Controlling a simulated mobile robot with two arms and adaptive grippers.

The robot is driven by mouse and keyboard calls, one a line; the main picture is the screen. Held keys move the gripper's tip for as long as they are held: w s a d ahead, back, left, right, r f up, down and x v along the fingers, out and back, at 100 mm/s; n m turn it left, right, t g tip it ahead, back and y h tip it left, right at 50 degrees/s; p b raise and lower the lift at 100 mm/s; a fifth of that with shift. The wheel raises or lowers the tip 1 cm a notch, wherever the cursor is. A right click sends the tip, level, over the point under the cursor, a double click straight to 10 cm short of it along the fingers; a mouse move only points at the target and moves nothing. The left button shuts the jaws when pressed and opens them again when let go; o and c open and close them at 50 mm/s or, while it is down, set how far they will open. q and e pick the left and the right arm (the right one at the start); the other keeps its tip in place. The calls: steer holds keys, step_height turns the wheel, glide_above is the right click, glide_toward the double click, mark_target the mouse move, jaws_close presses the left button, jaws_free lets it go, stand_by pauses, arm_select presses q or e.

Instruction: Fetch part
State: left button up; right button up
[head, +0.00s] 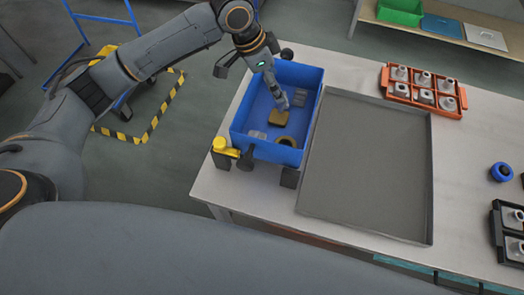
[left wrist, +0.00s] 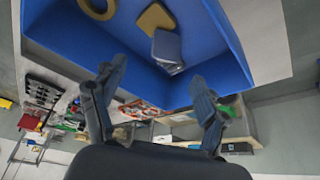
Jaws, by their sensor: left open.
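A blue tank (head: 241,122) stands on the left part of the table, with several parts on its floor. A brass-coloured block (head: 279,119) lies near the middle, with a yellow ring (head: 263,141) closer to the front wall. Pale clear pieces (head: 257,134) lie beside them. My left gripper (head: 281,101) points down into the tank, just behind the block; I cannot tell if it touches anything. In the left wrist view, its fingers (left wrist: 156,84) are spread with nothing between them. That view also shows the yellow ring (left wrist: 155,18) and a grey-looking block (left wrist: 166,45). My right gripper is out of view.
A large empty grey tray (head: 367,165) lies right of the tank. An orange rack (head: 423,90) with metal parts stands at the back right. A blue ring (head: 501,172) and a black rack (head: 510,232) are at the right. A yellow-capped item (head: 222,145) is by the tank's front-left corner.

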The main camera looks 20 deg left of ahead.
arm_select(q)
steer(key=v, duration=1.2)
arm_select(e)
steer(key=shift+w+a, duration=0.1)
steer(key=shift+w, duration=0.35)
